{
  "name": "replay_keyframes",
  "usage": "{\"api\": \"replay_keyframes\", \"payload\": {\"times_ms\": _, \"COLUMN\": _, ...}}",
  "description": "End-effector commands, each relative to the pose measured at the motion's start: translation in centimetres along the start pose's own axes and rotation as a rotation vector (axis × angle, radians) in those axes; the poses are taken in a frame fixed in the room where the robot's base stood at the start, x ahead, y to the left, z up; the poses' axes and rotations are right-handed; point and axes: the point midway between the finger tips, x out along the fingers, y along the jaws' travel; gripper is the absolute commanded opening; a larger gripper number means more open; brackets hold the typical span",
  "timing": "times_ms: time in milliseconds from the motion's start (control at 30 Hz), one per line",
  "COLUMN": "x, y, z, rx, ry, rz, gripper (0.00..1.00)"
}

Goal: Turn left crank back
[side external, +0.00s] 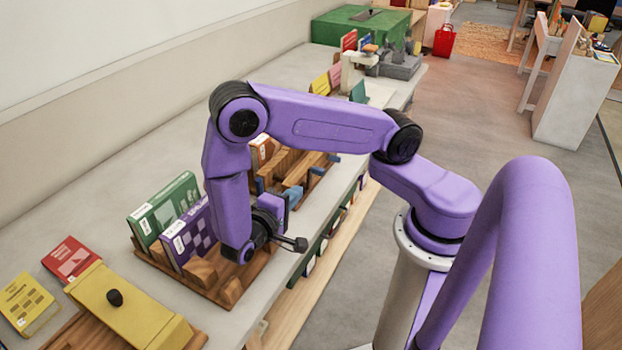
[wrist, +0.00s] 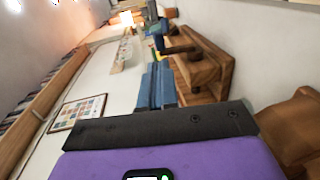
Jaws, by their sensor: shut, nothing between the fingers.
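A wooden rack (side external: 290,168) with slanted wooden pieces stands on the long grey counter, partly hidden behind my arm. Small blue parts, which look like crank handles (side external: 333,158), stick out on its right side. In the side view my gripper (side external: 276,192) is low at the near end of the rack. I cannot tell whether it touches a crank.
Green and purple books (side external: 165,208) stand in a wooden holder (side external: 225,290) close beside my wrist. A yellow box with a black knob (side external: 120,308) is at the near left. A framed picture (wrist: 77,112) shows in the wrist view.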

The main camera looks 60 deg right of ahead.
Motion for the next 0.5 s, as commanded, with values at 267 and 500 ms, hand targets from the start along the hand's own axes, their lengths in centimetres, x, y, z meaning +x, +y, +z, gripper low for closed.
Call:
{"api": "replay_keyframes", "payload": {"times_ms": 267, "x": 5.2, "y": 0.0, "z": 0.1, "rx": -0.002, "ry": -0.004, "rz": 0.002, "gripper": 0.00}}
{"api": "replay_keyframes", "payload": {"times_ms": 500, "x": 8.0, "y": 0.0, "z": 0.0, "rx": -0.001, "ry": -0.001, "rz": 0.000, "gripper": 0.00}}
